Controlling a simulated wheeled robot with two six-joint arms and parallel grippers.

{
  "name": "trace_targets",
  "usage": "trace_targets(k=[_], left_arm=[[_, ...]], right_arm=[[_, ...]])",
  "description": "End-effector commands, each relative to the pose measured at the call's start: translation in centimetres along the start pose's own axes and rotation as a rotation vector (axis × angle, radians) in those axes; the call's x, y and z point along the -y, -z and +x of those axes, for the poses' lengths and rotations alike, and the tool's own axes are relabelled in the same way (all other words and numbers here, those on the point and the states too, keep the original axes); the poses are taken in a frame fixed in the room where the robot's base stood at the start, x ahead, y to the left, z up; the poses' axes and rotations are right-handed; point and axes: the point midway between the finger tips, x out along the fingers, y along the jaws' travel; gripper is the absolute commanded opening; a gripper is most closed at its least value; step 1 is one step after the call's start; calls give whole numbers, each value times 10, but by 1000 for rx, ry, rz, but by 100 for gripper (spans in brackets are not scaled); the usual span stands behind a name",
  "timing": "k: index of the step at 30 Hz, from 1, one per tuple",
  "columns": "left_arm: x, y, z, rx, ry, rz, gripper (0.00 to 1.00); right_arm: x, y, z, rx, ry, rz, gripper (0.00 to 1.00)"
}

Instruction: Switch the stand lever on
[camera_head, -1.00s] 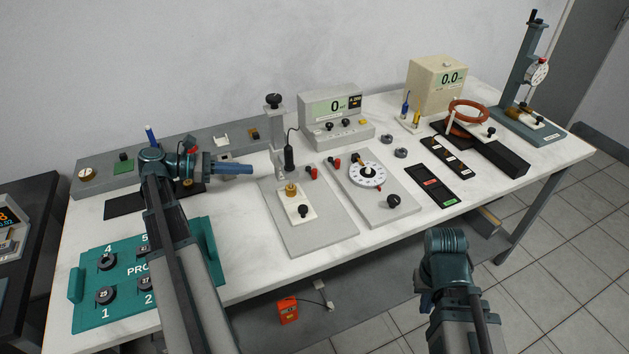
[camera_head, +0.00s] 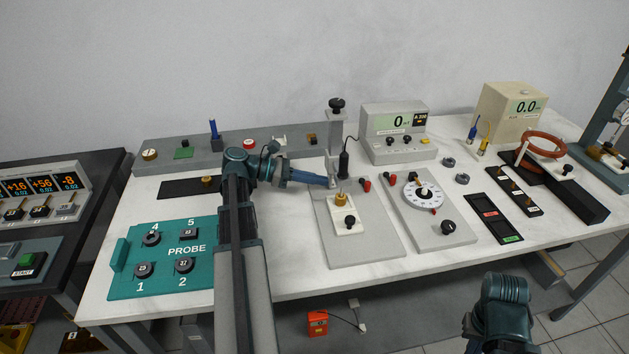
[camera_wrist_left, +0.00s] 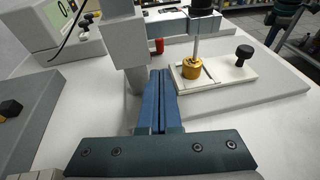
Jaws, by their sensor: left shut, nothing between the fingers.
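The stand has a grey base plate (camera_head: 365,240), a grey post (camera_head: 336,130) with a black knob on top, and a white slide plate (camera_head: 348,222) bearing a brass piece (camera_head: 341,199) and a black knob (camera_head: 350,221). I cannot tell which part is its lever. My left gripper (camera_head: 327,181) is shut and empty, its tips close to the post's lower part; touching or apart is unclear. In the left wrist view the shut blue fingers (camera_wrist_left: 161,75) point between the post (camera_wrist_left: 125,45) and the brass piece (camera_wrist_left: 193,68). My right arm shows at lower right, its gripper out of view.
A dial plate (camera_head: 457,235) and a meter box (camera_head: 398,151) stand right of the stand. A grey rail (camera_head: 185,143) with a blue upright lever (camera_head: 213,128) runs along the back. A teal probe tray (camera_head: 120,285) lies at left. A console (camera_head: 38,207) stands further left.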

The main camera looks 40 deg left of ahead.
Motion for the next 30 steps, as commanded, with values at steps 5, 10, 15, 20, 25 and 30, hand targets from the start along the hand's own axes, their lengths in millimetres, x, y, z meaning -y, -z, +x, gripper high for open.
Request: trace_targets(k=[5,10,15,20,25,30], left_arm=[[2,3,40,0,3,2,0],[1,-3,68,0,3,1,0],[0,-9,86,0,1,1,0],[0,-12,94,0,1,1,0],[0,-12,96,0,0,1,0],[0,-12,96,0,0,0,0]], right_arm=[[1,1,14,0,0,0,0],[1,1,15,0,0,0,0],[1,1,14,0,0,0,0],[1,1,14,0,0,0,0],[1,1,14,0,0,0,0],[1,1,14,0,0,0,0]])
